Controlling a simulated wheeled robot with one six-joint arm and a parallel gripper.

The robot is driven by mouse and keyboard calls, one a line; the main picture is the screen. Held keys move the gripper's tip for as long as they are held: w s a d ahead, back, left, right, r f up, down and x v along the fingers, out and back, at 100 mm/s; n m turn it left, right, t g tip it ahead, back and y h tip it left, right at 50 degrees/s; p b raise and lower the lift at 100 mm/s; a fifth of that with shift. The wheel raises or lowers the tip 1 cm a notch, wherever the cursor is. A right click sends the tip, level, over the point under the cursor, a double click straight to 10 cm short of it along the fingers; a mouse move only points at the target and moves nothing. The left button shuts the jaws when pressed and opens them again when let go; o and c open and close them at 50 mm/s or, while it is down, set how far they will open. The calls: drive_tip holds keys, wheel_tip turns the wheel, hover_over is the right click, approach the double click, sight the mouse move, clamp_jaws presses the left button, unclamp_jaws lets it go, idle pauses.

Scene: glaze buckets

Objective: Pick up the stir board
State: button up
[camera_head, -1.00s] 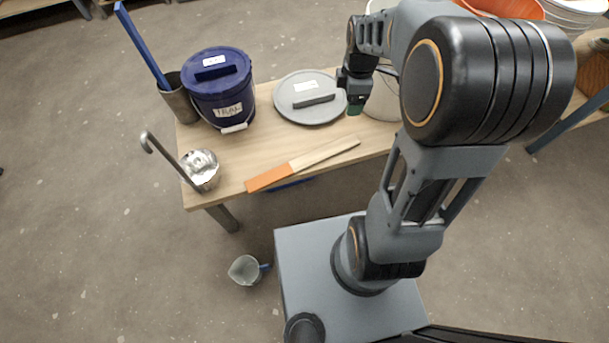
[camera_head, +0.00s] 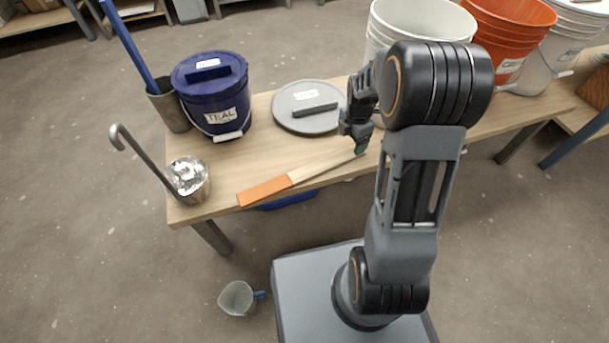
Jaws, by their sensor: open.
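The stir board (camera_head: 298,178) is a long flat stick with an orange left end and a bare wooden right end. It lies on the wooden table (camera_head: 262,160) near the front edge. My gripper (camera_head: 360,150) is open, pointing down at the board's right wooden end. The fingertips are close to that end; I cannot tell whether they touch it or straddle it.
A blue bucket labelled TEAL (camera_head: 213,100), a grey lid (camera_head: 309,108) and a metal ladle cup (camera_head: 188,180) stand behind and left of the board. A white bucket (camera_head: 420,22) and an orange bucket (camera_head: 507,35) stand right. A jug (camera_head: 238,298) is on the floor.

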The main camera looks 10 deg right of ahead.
sight(349, 153)
drive_tip(key=shift+s+f+b, duration=0.1)
drive_tip(key=shift+f+b, duration=1.65)
drive_tip(key=shift+f, duration=1.05)
drive_tip(key=shift+r, duration=0.1)
drive_tip(key=shift+c, duration=0.2)
drive_tip(key=c, duration=1.2)
drive_tip(key=shift+o, duration=0.2)
drive_tip(key=shift+r, duration=0.1)
